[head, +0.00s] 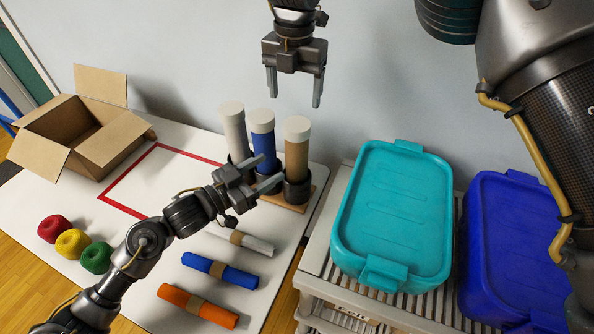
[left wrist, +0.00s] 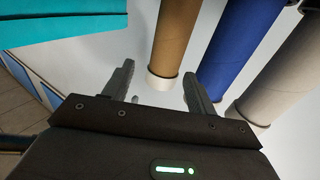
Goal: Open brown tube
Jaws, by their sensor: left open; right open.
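The brown tube (head: 296,152) stands upright with a white cap (head: 297,125) on its top, in a dark cup (head: 297,190). My left gripper (head: 273,169) is open and empty, in front of the blue and brown tubes, its fingers pointing right. In the left wrist view the brown tube (left wrist: 176,35) and its cap (left wrist: 162,82) show inverted, beyond and between the open fingers (left wrist: 160,84). I cannot tell whether the fingers touch it. My right gripper (head: 294,98) is open and empty, pointing down above the tubes.
A blue tube (head: 263,143) and a white tube (head: 234,138) stand beside the brown one on a wooden base. A teal lidded box (head: 390,210) and a blue box (head: 515,245) stand to the right. An open cardboard box (head: 70,128) and rolled cloths (head: 219,270) are on the table.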

